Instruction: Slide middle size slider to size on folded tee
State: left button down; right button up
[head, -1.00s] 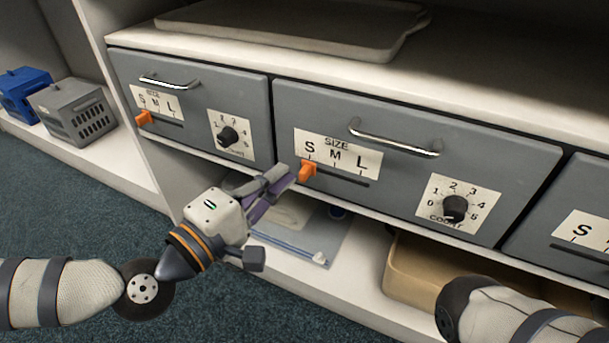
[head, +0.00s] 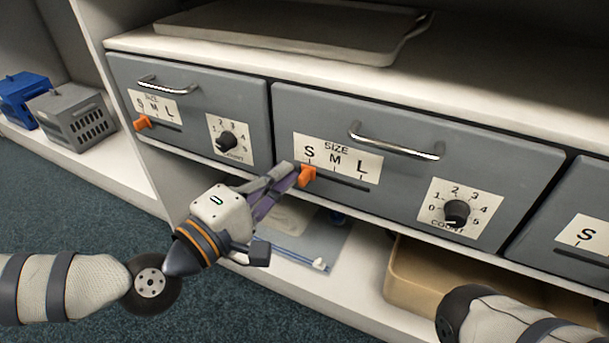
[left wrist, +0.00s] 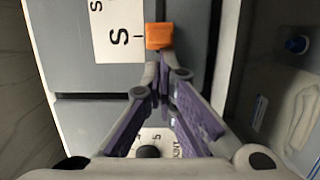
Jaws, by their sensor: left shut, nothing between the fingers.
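The middle drawer's size slider is an orange knob (head: 306,176) at the left end of its slot, under the S of the size label (head: 337,160). It also shows in the left wrist view (left wrist: 159,37). My left gripper (head: 290,171) is shut and empty, its fingertips close against the left side of the knob; I cannot tell if they touch. A flat clear bag with a blue zip line (head: 292,252) lies on the lower shelf, partly hidden behind my gripper; pale cloth shows there, but no size can be read. My right gripper is out of view.
The middle drawer (head: 400,123) has a metal handle and a count dial (head: 456,212). A left drawer (head: 190,84) has its own orange slider (head: 142,122). A tan bin (head: 400,275) stands on the lower shelf. A tray (head: 290,28) lies on top.

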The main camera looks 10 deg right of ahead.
pick_arm(q)
jog(key=shift+d, duration=0.1)
dwell(0.5)
jog(key=shift+s+d+p, duration=0.4)
jog(key=shift+s+d, duration=0.35)
jog(key=shift+d, duration=0.3)
jog(key=shift+s+d+p, duration=0.45)
jog(key=shift+s+d, duration=0.35)
jog(key=shift+d, duration=0.2)
jog(key=shift+s+d+p, duration=0.4)
jog(key=shift+s+d, duration=0.35)
jog(key=shift+d, duration=0.3)
jog(key=shift+w+a, duration=0.45)
jog(key=shift+a, duration=0.25)
jog(key=shift+s+a, duration=0.2)
jog(key=shift+s, duration=0.1)
jog(key=p, duration=0.2)
send_near(330, 177)
jog(key=s, duration=0.1)
jog(key=s+a, duration=0.1)
jog(key=s, duration=0.1)
jog(key=shift+s, duration=0.2)
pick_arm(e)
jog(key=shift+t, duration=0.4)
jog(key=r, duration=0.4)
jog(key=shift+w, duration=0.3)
